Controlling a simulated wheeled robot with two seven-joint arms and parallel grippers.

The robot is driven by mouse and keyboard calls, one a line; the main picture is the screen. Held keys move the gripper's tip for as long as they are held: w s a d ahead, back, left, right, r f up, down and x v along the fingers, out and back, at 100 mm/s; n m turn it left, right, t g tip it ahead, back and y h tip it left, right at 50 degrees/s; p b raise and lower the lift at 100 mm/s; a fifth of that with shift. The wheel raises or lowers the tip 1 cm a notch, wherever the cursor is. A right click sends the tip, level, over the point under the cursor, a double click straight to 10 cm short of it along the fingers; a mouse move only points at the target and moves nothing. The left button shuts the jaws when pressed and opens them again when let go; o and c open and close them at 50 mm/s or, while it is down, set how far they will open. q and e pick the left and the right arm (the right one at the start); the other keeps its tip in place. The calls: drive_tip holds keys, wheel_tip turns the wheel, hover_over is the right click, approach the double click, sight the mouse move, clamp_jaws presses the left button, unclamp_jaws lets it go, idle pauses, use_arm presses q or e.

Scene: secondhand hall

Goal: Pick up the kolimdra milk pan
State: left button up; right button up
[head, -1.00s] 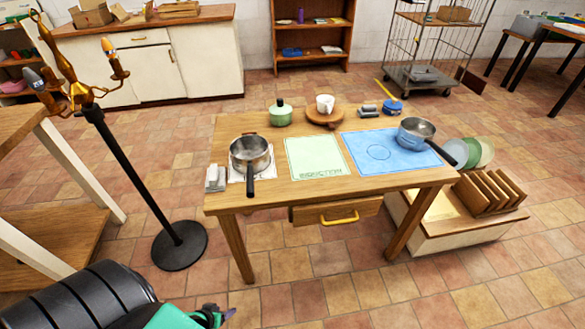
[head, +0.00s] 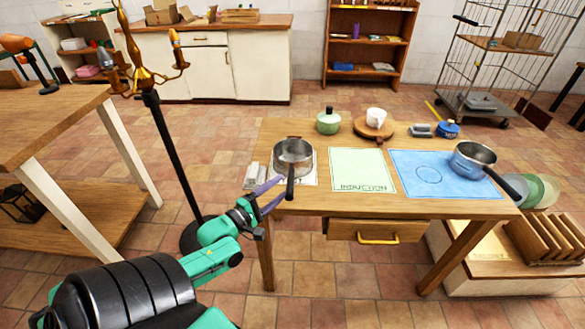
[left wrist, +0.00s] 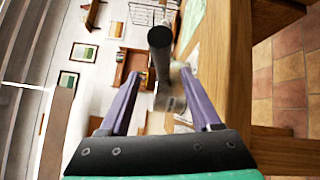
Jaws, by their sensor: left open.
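A steel pan (head: 293,157) with a dark handle (head: 290,188) stands on a white mat at the left of the wooden table. The handle points toward me. No readable name shows on either pan. My left gripper (head: 274,197) is open, just left of the steel pan's handle end. In the left wrist view, a dark handle (left wrist: 160,55) shows between the open fingers of the left gripper (left wrist: 155,70), apparently untouched. My right gripper is out of view.
The table (head: 330,203) also bears a green induction mat (head: 361,170), a blue mat (head: 420,176), a green lidded pot (head: 328,122) and a white cup (head: 375,115).

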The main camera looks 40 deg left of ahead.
sight(292, 171)
use_arm(q)
drive_tip(key=w, duration=0.9)
drive_tip(key=shift+d+f, duration=0.15)
drive_tip(key=shift+d, duration=0.15)
clamp_jaws()
idle(0.8)
